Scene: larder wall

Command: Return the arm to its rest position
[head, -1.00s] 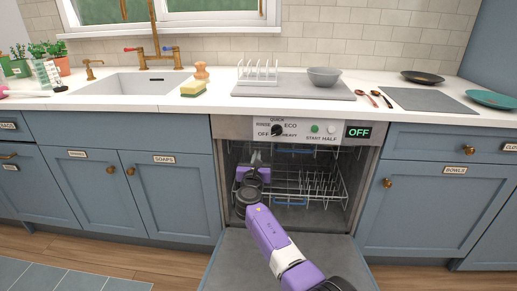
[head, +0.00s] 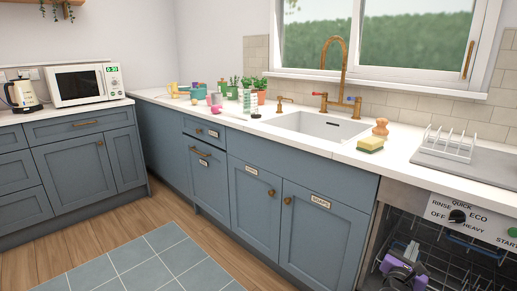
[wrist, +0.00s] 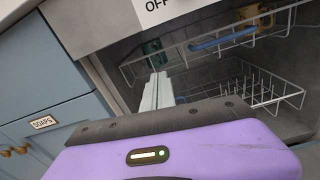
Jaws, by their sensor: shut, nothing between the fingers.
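My gripper (head: 411,252) shows at the lower right of the head view, with part of my purple arm below it. It is in front of the open dishwasher (head: 455,214), at the rack level. In the wrist view my gripper (wrist: 156,92) has its pale fingers together and empty, pointing towards the dishwasher's inside. The upper rack (wrist: 215,42) and the lower rack (wrist: 262,85) show beyond and to the right of the fingers. I cannot tell whether the fingers touch a rack. The lower part of the dishwasher is cut off in the head view.
Blue cabinets (head: 325,228) stand left of the dishwasher. The counter above holds a sink (head: 318,126), a sponge (head: 370,144) and a white dish rack (head: 450,146). A microwave (head: 86,84) and a kettle (head: 22,95) stand at the far left. The floor at lower left is clear, with a blue-grey mat (head: 150,262).

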